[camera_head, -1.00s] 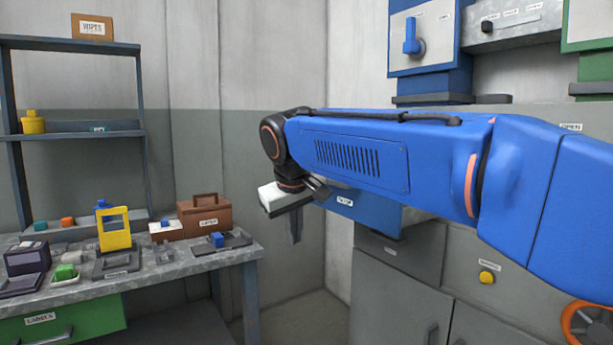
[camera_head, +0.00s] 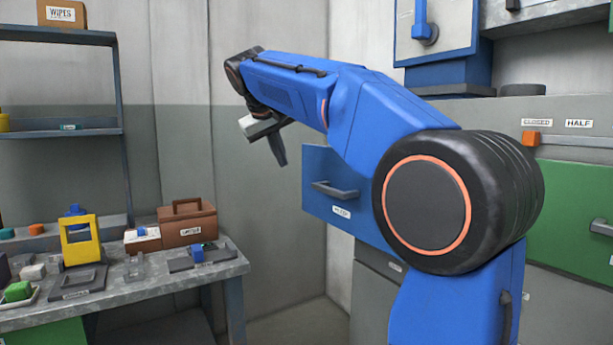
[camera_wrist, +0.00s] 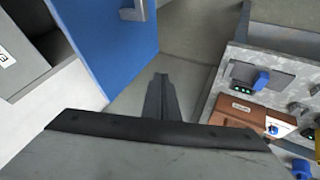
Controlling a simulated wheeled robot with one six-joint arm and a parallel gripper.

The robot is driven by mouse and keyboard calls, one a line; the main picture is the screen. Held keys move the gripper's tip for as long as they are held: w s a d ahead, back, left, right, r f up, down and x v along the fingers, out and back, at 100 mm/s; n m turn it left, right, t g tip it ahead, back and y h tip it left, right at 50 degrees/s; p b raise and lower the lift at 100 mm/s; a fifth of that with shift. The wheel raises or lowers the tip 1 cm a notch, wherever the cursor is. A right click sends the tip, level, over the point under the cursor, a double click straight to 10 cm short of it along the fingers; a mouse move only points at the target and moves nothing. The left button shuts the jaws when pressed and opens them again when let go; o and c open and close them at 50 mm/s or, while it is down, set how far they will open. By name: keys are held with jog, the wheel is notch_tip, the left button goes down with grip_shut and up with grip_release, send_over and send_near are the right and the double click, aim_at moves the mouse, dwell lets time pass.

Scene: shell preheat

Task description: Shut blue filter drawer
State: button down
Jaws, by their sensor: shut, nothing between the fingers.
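The blue filter drawer (camera_head: 318,207) juts out from the grey cabinet in the head view, with its grey handle (camera_head: 335,189) and a label on the front. My blue arm hides its right part. In the wrist view the blue front (camera_wrist: 112,45) fills the upper left, with the handle (camera_wrist: 133,10) at the top edge. My gripper (camera_head: 279,158) is left of the drawer and a little above its handle, pointing down. Its closed dark fingers (camera_wrist: 160,92) are empty and look apart from the drawer front.
A metal workbench (camera_head: 225,272) with several small items and a brown case (camera_head: 187,222) stands at left. A shelf rack (camera_head: 62,133) is behind it. A green drawer front (camera_head: 570,215) and a blue wall unit (camera_head: 447,73) are at right. Open floor lies between bench and cabinet.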

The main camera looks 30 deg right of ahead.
send_near(306, 190)
notch_tip(306, 190, down, 3)
jog(key=w, duration=0.2)
jog(key=shift+s+d+f, duration=0.1)
jog(key=shift+d+f, duration=0.15)
jog(key=shift+d, duration=0.7)
jog(key=d, duration=2.4)
jog(key=shift+w+d, duration=0.2)
jog(key=shift+w, duration=0.2)
jog(key=shift+d+r, duration=0.1)
